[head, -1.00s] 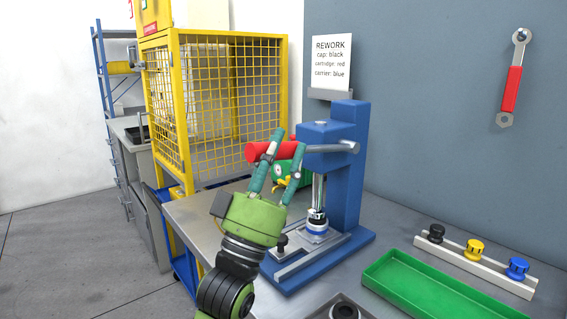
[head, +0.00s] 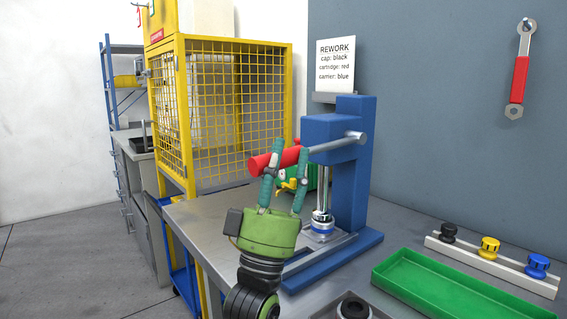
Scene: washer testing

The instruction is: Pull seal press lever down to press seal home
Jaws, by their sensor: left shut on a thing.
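The blue seal press (head: 354,170) stands on the metal bench. Its lever has a red handle (head: 262,163) at the left end and a grey rod (head: 352,140) across the press head. The lever slopes down to the left. My left gripper (head: 290,152) reaches up from below with its teal fingers around the handle, shut on it, and hides part of it. The silver ram (head: 321,190) reaches down to a part with a blue ring (head: 322,226) on the press base. I cannot make out the seal itself. My right gripper is out of view.
A green tray (head: 385,272) and a rack with black, yellow and blue caps (head: 490,248) lie to the right. A green object (head: 311,178) is partly hidden behind the gripper. A yellow mesh cage (head: 240,110) stands at the left.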

